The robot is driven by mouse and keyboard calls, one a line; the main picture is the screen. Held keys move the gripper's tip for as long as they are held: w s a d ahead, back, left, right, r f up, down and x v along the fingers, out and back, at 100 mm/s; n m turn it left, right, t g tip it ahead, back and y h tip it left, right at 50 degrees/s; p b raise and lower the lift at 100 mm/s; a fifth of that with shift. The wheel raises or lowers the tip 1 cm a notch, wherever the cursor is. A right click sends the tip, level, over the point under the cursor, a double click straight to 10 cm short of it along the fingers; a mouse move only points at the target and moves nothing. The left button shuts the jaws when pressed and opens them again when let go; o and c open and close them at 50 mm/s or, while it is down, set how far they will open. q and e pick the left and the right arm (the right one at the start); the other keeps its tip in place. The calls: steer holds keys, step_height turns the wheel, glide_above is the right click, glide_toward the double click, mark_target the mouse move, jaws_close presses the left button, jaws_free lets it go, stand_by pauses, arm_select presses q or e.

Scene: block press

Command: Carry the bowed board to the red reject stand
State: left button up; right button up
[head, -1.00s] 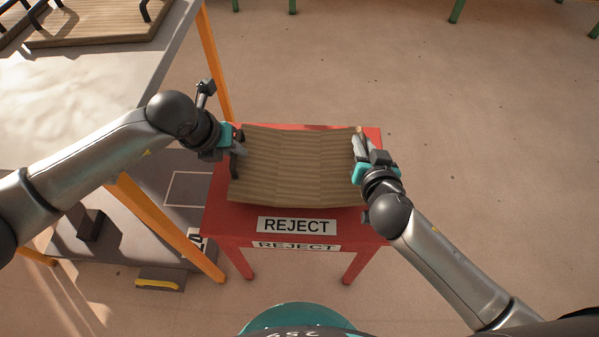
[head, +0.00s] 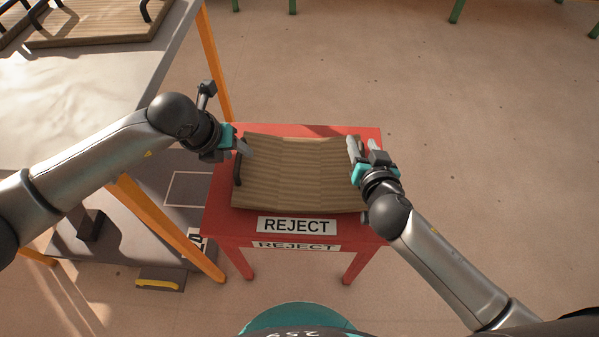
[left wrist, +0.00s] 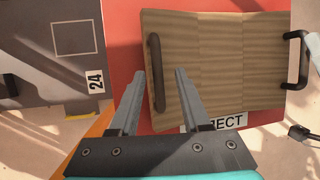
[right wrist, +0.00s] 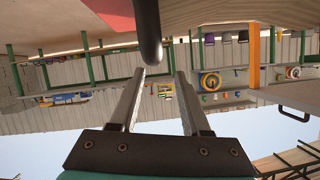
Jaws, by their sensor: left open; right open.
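The bowed board (head: 300,175) is wooden, with a dark handle at each end, and lies on top of the red reject stand (head: 222,220). Its surface curves between its two ends. My left gripper (head: 243,147) is open at the board's left end; in the left wrist view the left handle (left wrist: 156,75) shows between its spread fingers. My right gripper (head: 363,150) is open at the board's right end; in the right wrist view a dark handle (right wrist: 148,30) shows just beyond its open fingertips. In the head view the right handle is mostly hidden by the right gripper.
A table with orange legs (head: 150,215) stands to the left, close to my left arm, with another handled board (head: 95,25) on top. A REJECT label (head: 297,226) is on the stand's front. The floor to the right is clear.

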arm_select(q)
steer(key=shift+r, duration=0.15)
steer(key=v, duration=1.1)
steer(key=shift+s+r, duration=0.2)
steer(key=shift+r, duration=0.1)
arm_select(e)
steer(key=v, duration=1.2)
arm_select(q)
steer(key=shift+a, duration=0.1)
